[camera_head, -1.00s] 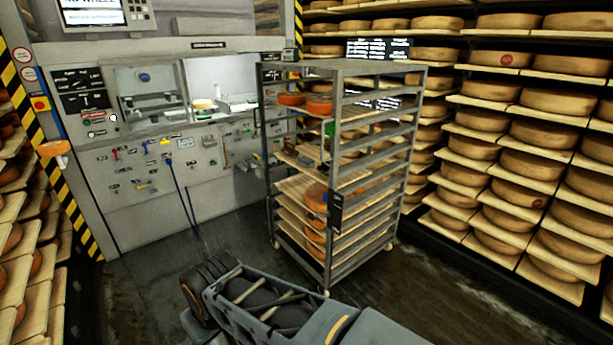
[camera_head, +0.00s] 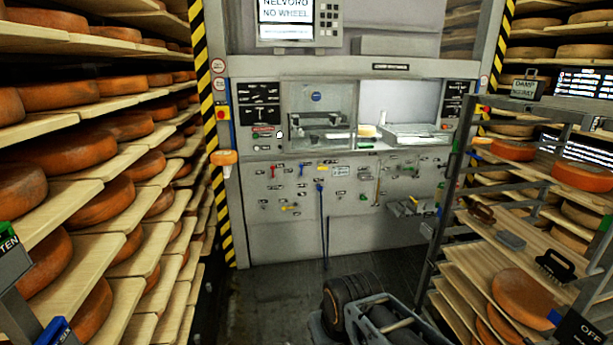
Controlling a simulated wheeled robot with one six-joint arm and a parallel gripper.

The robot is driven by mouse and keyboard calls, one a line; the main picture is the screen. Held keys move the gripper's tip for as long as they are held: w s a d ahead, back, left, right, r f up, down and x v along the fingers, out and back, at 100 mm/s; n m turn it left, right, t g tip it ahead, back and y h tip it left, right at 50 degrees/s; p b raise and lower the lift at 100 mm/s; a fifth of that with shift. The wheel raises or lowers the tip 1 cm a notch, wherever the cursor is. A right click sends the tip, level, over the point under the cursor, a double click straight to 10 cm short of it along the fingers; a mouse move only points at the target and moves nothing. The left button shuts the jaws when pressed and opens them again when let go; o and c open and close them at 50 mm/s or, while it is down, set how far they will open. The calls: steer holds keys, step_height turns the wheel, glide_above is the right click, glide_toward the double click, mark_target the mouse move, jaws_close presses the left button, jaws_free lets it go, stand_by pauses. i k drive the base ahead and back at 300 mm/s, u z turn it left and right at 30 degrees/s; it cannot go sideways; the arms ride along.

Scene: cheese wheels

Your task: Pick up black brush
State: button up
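A black brush-like item (camera_head: 554,265) with a raised handle lies on a wooden shelf of the metal trolley (camera_head: 438,235) at the right. An orange cheese wheel sits just below and left of it in the picture. A brown item (camera_head: 482,213) and a grey item (camera_head: 510,241) lie on the same trolley, farther left. Part of my own arm shows at the bottom centre, in front of and left of the trolley. I cannot make out my gripper's fingers in this view.
Cheese shelves (camera_head: 75,195) line the left side. A grey machine wall (camera_head: 295,235) with tools and a recessed counter stands ahead. Dark floor (camera_head: 285,290) is free between the left shelves and the trolley. Cheese wheels (camera_head: 580,177) sit on the trolley's upper level.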

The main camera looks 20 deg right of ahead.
mark_target(562, 275)
steer(key=z, duration=0.25)
steer(key=i, duration=1.95)
steer(key=z, duration=1.2)
steer(key=i, duration=0.95)
steer(key=z, duration=1.6)
steer(key=i, duration=0.6)
steer(key=z, duration=0.55)
